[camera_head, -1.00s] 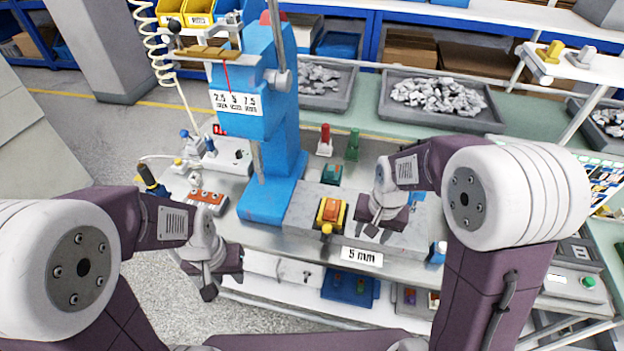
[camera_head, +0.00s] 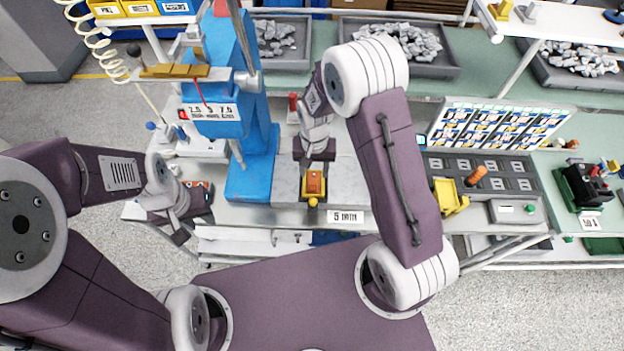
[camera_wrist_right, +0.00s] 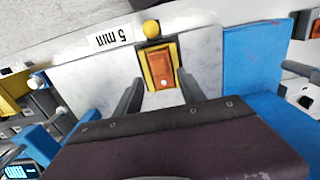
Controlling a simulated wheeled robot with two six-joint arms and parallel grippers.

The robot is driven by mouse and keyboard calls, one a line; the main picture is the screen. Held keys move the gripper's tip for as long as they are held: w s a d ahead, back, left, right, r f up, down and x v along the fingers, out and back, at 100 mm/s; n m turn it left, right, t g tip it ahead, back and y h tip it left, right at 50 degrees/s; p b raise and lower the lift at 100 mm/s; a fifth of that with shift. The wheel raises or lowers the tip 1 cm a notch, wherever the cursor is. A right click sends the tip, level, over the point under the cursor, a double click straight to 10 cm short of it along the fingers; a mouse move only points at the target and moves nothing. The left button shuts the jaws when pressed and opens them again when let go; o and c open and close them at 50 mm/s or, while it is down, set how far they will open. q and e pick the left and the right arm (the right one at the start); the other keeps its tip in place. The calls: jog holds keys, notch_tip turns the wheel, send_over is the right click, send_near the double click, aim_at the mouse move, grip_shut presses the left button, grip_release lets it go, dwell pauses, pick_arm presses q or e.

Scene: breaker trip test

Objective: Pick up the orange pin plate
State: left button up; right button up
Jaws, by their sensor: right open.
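The orange pin plate (camera_head: 314,182) sits in a yellow and black holder (camera_head: 314,200) on the grey block of the blue press. It also shows in the right wrist view (camera_wrist_right: 163,68), with a white round spot near its end and a yellow knob beyond it. My right gripper (camera_head: 314,163) is just behind the plate. In the wrist view its two dark fingers (camera_wrist_right: 160,92) are apart, one on each side of the plate's near end, with nothing between them gripped. My left gripper (camera_head: 180,228) hangs at the bench's left front edge, away from the plate; its fingers are unclear.
The blue press column (camera_head: 255,150) stands left of the plate. A "5 min" label (camera_head: 347,217) is on the front edge. A yellow part (camera_head: 449,197) and a panel of switches are to the right. Grey trays of metal pieces stand behind.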

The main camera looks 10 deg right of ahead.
aim_at(313, 178)
jog(key=f, duration=0.1)
jog(key=f+p, duration=0.1)
jog(key=f, duration=0.1)
jog(key=f+p, duration=0.1)
jog(key=shift+s+f, duration=0.2)
jog(key=shift+s, duration=0.1)
jog(key=shift+w+a+f, duration=0.1)
jog(key=shift+w+f, duration=0.15)
jog(key=shift+f, duration=0.05)
jog(key=shift+s+r, duration=0.1)
jog(key=shift+s, duration=0.05)
grip_shut()
pick_arm(q)
jog(key=shift+s+d+r, duration=0.1)
jog(key=shift+s+r, duration=0.1)
jog(key=shift+r, duration=0.4)
jog(key=shift+s+d+r, duration=0.1)
jog(key=shift+s+r, duration=0.1)
jog(key=shift+r, duration=0.35)
jog(key=shift+w+f, duration=0.1)
